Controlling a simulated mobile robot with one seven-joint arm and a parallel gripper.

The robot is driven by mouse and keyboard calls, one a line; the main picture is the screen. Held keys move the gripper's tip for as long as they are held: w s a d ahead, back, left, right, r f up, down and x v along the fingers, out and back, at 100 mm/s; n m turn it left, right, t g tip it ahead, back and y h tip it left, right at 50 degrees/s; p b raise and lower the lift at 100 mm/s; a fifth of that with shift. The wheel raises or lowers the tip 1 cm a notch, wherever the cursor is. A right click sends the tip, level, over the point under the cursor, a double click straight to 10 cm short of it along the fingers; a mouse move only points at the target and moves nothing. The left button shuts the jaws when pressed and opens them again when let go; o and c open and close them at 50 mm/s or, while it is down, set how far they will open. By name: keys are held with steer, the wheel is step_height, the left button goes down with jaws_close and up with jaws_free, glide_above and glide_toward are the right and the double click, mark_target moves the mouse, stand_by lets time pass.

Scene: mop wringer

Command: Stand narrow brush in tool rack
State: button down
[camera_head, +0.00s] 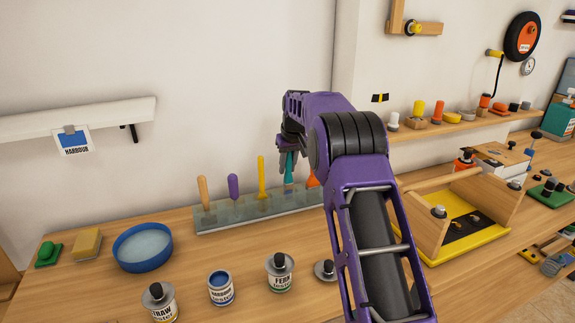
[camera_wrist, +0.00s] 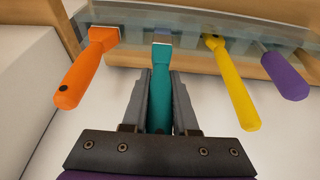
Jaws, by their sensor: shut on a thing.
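My gripper (camera_wrist: 163,82) is shut on the teal handle of a narrow brush (camera_wrist: 161,60), with one finger on each side. In the head view the gripper (camera_head: 288,152) is partly hidden by my arm, and the teal brush (camera_head: 289,172) hangs upright from it at the tool rack (camera_head: 235,221). The brush's metal end reaches the rack's glassy body, which also shows in the wrist view (camera_wrist: 258,62). I cannot tell how deep it sits or whether it touches the bottom.
An orange-handled tool (camera_wrist: 90,70) and a yellow-handled tool (camera_wrist: 233,85) stand on either side. A purple handle (camera_head: 234,187) and a wooden one (camera_head: 204,192) stand further left. A blue bowl (camera_head: 142,246) and several paint tins, including one blue-labelled (camera_head: 221,288), occupy the bench.

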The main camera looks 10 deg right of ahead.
mark_target(288, 174)
steer(key=shift+f+b, duration=0.7)
steer(key=shift+f, duration=0.95)
steer(key=c, duration=0.6)
jaws_free()
steer(key=shift+r, duration=0.1)
steer(key=p+v, duration=0.1)
steer(key=v, duration=1.6)
steer(key=shift+r, duration=0.15)
